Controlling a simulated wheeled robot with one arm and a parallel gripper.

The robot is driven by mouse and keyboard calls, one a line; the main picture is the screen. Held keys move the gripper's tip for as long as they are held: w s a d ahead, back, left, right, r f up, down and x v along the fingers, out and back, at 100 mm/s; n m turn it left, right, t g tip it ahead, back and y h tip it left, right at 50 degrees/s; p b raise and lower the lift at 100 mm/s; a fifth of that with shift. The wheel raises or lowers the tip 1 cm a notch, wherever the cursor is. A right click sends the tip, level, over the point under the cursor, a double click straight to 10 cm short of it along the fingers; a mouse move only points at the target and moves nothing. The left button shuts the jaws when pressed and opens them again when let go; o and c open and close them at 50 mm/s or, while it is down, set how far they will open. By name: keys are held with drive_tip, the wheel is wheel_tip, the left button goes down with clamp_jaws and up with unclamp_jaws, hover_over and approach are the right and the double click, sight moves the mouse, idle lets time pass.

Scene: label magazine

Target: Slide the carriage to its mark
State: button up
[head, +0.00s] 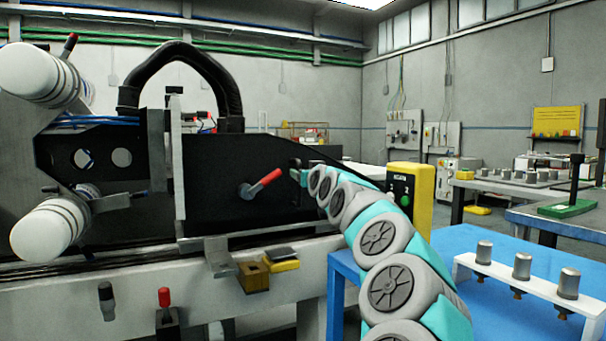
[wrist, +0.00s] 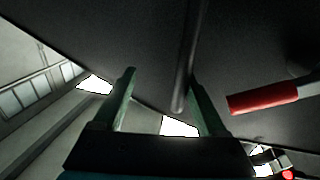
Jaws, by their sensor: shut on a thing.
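The carriage (head: 215,165) appears to be the large black-plated unit on the rail (head: 60,270) of the machine at left. A lever with a red grip (head: 265,183) sits on its black side; the red grip (wrist: 262,98) also shows in the wrist view. My gripper (head: 298,172) is at the right part of the black side, right of the lever. In the wrist view my gripper (wrist: 160,76) is shut on a dark bar (wrist: 188,55) in front of the black plate. The exact contact is too dark to see. I cannot make out the mark.
A yellow box with a green button (head: 405,200) stands just right of my arm. A blue table (head: 450,240) with a white rack of metal cylinders (head: 520,284) is at right. A red-knobbed lever (head: 165,298) and a black knob (head: 106,292) stand at the front.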

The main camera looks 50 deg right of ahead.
drive_tip(key=shift+s+d, duration=0.3)
drive_tip(key=shift+w+a, duration=0.1)
drive_tip(key=shift+a, duration=0.05)
drive_tip(key=b+v, duration=0.1)
drive_tip(key=v, duration=0.7)
idle(0.3)
drive_tip(key=shift+w, duration=0.1)
